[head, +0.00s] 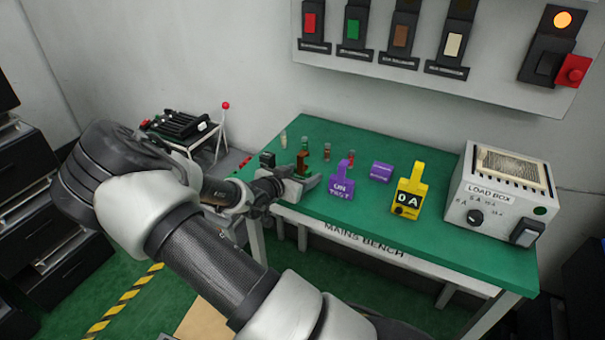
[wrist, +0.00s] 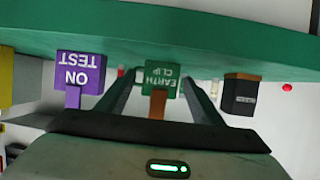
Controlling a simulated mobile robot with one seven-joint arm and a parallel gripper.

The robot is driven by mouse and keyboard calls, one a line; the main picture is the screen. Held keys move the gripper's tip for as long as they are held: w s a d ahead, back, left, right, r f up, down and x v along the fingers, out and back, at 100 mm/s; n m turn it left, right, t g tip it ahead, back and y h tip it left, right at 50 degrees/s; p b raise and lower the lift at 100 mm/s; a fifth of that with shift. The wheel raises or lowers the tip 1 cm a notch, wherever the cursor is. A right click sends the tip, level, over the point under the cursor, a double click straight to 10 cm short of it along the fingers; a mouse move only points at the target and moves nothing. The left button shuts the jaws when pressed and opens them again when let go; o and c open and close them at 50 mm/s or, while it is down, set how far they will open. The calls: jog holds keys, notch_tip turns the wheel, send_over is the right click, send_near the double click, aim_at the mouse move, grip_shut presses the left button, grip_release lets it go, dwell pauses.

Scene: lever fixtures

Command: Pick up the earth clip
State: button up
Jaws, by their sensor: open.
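The earth clip shows in the wrist view as a green block (wrist: 161,79) with white lettering, upside down in the picture, and a copper-brown tab (wrist: 157,103). In the head view its brown part (head: 303,160) stands near the left front edge of the bench. My gripper (head: 302,178) is at that edge, open. In the wrist view its two fingers (wrist: 160,74) lie on either side of the clip, with a visible gap on each side. In the head view the gripper partly hides the clip's lower part.
The purple ON TEST tag (head: 342,183) and a dark block (head: 267,160) flank the clip on the green bench (head: 420,245). A yellow meter (head: 408,193), a purple block (head: 381,171) and the load box (head: 500,200) stand to the right. Small bottles stand behind.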

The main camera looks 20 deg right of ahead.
jog(key=c, duration=1.1)
